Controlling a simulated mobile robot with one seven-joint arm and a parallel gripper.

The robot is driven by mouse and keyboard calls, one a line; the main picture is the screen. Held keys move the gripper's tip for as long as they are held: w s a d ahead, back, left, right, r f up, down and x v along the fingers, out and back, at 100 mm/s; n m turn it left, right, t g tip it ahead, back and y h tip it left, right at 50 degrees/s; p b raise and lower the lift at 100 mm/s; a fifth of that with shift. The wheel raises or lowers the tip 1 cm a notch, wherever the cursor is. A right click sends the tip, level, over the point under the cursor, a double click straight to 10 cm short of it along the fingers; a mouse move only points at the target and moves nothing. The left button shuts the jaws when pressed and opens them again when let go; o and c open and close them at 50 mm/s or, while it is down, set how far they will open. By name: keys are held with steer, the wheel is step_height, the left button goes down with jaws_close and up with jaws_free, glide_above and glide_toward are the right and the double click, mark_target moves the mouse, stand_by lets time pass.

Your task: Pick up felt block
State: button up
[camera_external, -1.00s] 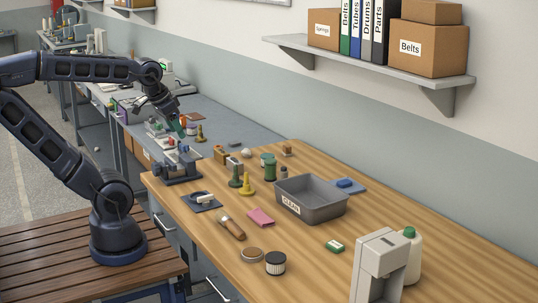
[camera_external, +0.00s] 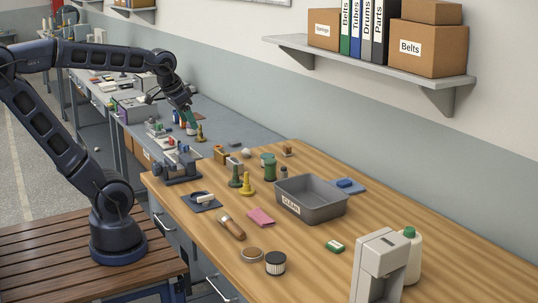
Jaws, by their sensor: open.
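My gripper (camera_external: 190,122) is open, pointing down over the far left end, above the grey bench and apart from the wooden bench's things. Its fingertips are small here, with some green at them that I cannot make out. I cannot tell for sure which thing is the felt block. Small block-like things are a pink flat piece (camera_external: 261,218) on the wood, a green and white block (camera_external: 335,246) to the right, a pale block (camera_external: 205,198) on a dark mat, and a blue block (camera_external: 346,183) on a blue mat. All lie away from my gripper.
A grey tray (camera_external: 322,211) labelled CLEAN stands mid-bench. Green and yellow bobbins (camera_external: 246,185), a brush (camera_external: 232,228), two round tins, a white machine (camera_external: 382,264) and a bottle (camera_external: 412,258) stand around. A vise-like fixture (camera_external: 177,172) is at the left edge.

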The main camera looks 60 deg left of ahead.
steer(key=w+a+r, duration=0.1)
steer(key=w+a, duration=0.1)
steer(key=w, duration=0.7)
steer(key=w+a+r, duration=0.2)
steer(key=w, duration=0.7)
steer(key=m+h, duration=0.1)
steer(key=m, duration=0.1)
glide_above(287, 145)
steer(key=s, duration=0.4)
step_height(287, 145, down, 25)
steer(key=x, duration=0.6)
steer(key=shift+a+f, duration=0.1)
steer(key=shift+a, duration=0.1)
steer(key=shift+s+x, duration=0.15)
steer(key=shift+x, duration=1.1)
steer(key=shift+s+x, duration=0.1)
steer(key=shift+x, duration=1.2)
steer(key=shift+f, duration=0.1)
steer(key=shift+c, duration=0.4)
steer(key=c, duration=1)
